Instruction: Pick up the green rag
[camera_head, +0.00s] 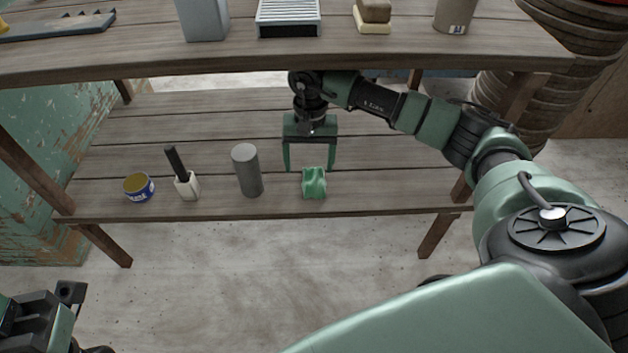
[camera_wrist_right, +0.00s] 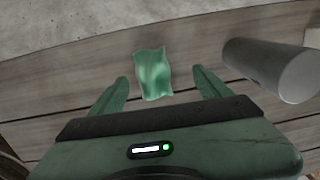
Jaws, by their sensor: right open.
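The green rag (camera_head: 314,184) lies crumpled near the front edge of the lower wooden shelf, and it also shows in the right wrist view (camera_wrist_right: 153,73). My right gripper (camera_head: 309,168) is open and empty just behind and above the rag. In the right wrist view its two fingers (camera_wrist_right: 162,84) point toward the rag, which sits between and slightly beyond the fingertips, apart from both. My left gripper (camera_head: 40,318) shows only in part at the bottom left corner, and its fingers cannot be made out.
A grey cylinder (camera_head: 247,170) stands close left of the rag; it also shows in the right wrist view (camera_wrist_right: 270,68). Further left are a white bottle with a black top (camera_head: 187,185) and a small tin (camera_head: 139,187). The lower shelf right of the rag is clear.

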